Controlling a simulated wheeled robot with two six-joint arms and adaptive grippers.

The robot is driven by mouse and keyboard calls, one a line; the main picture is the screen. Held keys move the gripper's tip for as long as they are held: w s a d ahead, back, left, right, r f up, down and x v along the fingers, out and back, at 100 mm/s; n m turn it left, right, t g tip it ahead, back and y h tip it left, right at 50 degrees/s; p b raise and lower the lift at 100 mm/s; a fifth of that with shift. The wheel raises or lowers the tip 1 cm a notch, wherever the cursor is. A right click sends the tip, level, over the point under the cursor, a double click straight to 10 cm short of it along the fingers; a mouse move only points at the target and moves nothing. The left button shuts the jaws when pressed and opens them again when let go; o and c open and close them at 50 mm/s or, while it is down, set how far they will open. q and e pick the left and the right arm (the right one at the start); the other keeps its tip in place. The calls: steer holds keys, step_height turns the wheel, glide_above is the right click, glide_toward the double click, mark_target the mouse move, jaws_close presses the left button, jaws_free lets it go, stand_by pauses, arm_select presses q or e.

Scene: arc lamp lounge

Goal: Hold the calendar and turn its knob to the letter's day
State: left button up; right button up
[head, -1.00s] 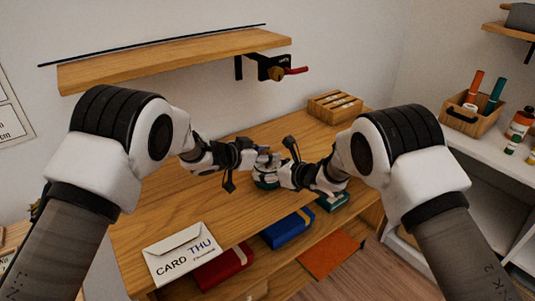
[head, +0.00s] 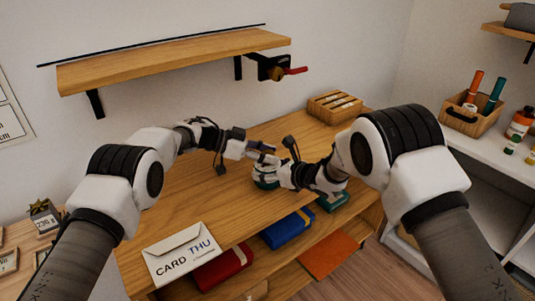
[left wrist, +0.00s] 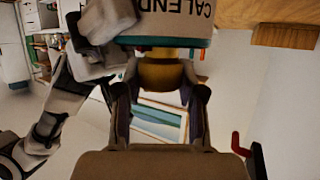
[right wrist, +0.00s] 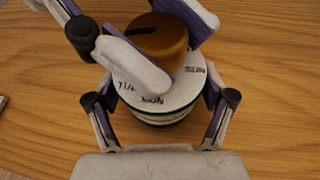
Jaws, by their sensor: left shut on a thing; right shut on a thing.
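The calendar (head: 264,182) is a round, pale-topped drum with a gold knob (right wrist: 157,42), standing on the wooden desk. My right gripper (head: 282,176) is shut on the drum's sides. My left gripper (head: 262,153) is shut on the knob, its fingers reaching over the dial. In the right wrist view the dial (right wrist: 157,90) shows SUN, MON and a partly covered TUE; the other days are hidden. The knob's dark mark points left in that view; the day it faces is covered. The letter (head: 183,255) at the desk's front left reads CARD THU.
A slotted wooden box (head: 336,107) stands at the desk's back right. A wall shelf (head: 175,60) with a red-handled fixture (head: 280,70) hangs above. Red (head: 222,268) and blue (head: 287,228) books lie below the desktop's front edge. The desktop left of the calendar is clear.

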arm_select(q)
steer(key=shift+m+g, duration=0.4)
steer(key=shift+g, duration=0.1)
steer(key=o, duration=1.2)
steer(key=shift+a, duration=0.15)
steer(key=v, duration=1.2)
steer(key=shift+s+r, duration=0.1)
